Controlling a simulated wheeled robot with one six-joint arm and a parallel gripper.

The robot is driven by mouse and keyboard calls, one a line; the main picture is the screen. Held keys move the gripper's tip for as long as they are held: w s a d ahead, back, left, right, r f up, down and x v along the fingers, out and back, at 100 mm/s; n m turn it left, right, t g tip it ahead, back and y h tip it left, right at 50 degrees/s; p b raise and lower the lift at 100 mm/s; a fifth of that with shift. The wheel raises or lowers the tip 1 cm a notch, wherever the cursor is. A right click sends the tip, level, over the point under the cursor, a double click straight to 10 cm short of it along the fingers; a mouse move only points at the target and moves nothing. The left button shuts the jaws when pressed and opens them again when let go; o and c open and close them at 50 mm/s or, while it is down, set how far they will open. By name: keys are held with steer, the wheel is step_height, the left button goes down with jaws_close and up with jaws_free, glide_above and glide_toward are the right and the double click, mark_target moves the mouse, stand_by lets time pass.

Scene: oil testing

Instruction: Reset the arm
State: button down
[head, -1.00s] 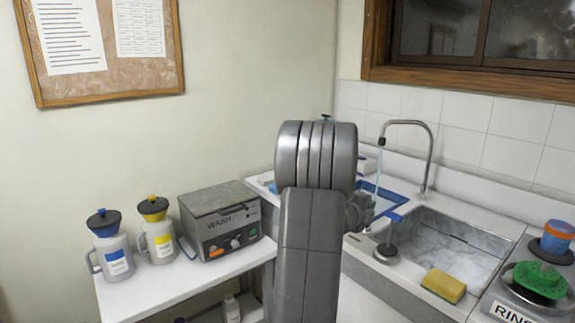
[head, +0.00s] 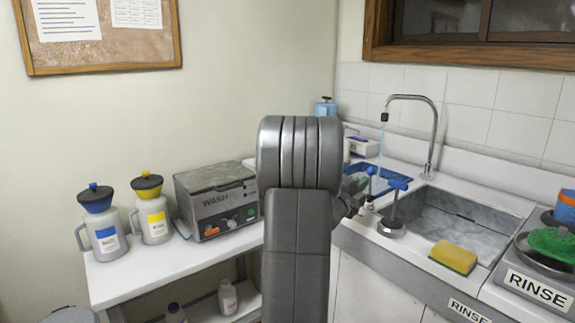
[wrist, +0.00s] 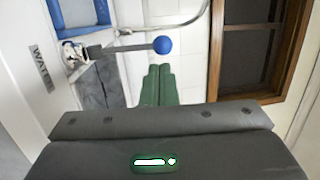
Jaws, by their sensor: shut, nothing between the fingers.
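My grey arm stands upright in the middle of the head view and hides part of the counter behind it. In the wrist view, my gripper (wrist: 157,72) shows as two green fingers lying together, with nothing between them. It points toward the white tiled wall. A lever with a blue ball (wrist: 163,45) shows just beyond and beside the fingertips in that view, apart from them as far as I can see. The fingertips are hidden behind my arm in the head view.
The sink (head: 455,226) with a running tap (head: 432,140) is to the right, a yellow sponge (head: 453,256) on its front edge. A wash machine (head: 214,200) and two jugs, blue-lidded (head: 103,230) and yellow-lidded (head: 152,215), stand on the left bench.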

steer(key=shift+s+a+f+b, duration=0.15)
steer(key=shift+f+b, duration=0.05)
steer(key=shift+b, duration=0.15)
stand_by(0.3)
